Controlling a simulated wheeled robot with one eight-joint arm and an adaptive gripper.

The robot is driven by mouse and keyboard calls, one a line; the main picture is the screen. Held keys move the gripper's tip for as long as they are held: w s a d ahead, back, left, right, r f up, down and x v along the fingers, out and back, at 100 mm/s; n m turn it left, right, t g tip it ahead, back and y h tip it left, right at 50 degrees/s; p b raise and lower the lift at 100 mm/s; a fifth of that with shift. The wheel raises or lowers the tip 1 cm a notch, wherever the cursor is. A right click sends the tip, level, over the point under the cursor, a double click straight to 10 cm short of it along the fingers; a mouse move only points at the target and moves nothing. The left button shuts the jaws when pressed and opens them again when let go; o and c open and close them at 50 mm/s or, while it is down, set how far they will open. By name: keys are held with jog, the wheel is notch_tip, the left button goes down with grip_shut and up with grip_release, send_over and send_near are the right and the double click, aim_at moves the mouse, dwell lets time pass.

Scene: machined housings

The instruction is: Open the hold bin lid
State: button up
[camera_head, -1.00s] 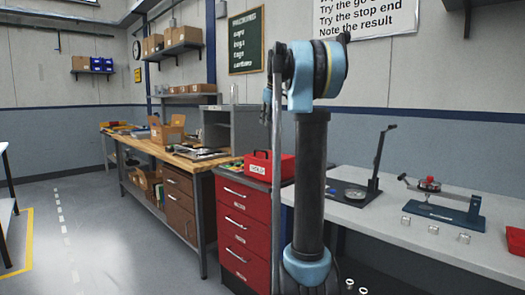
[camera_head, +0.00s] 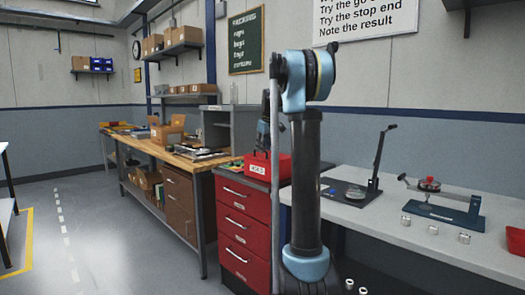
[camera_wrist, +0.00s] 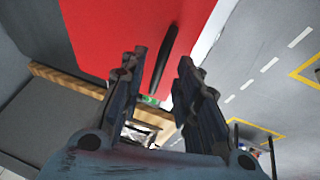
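The red hold bin (camera_head: 285,168) stands on the red drawer cabinet, its white label facing front. Its lid looks shut, though my gripper and arm hide part of it. In the wrist view the red lid (camera_wrist: 105,30) fills the upper middle, with a black bar handle (camera_wrist: 166,55) across it. My gripper (camera_head: 264,146) is just above the bin, pointing down. In the wrist view my gripper (camera_wrist: 163,65) is open, with one finger on each side of the handle. I cannot tell whether either finger touches it.
The red drawer cabinet (camera_head: 243,225) is under the bin. A wooden workbench (camera_head: 150,147) with boxes is to the left. A grey bench (camera_head: 385,222) on the right holds a gauge fixture (camera_head: 445,205) and small metal housings (camera_head: 433,230). Open floor lies at left.

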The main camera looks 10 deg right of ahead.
jog(key=shift+w+f, duration=0.15)
jog(key=shift+f, duration=0.2)
grip_shut()
jog(key=shift+a, duration=0.1)
jog(key=shift+r, duration=0.1)
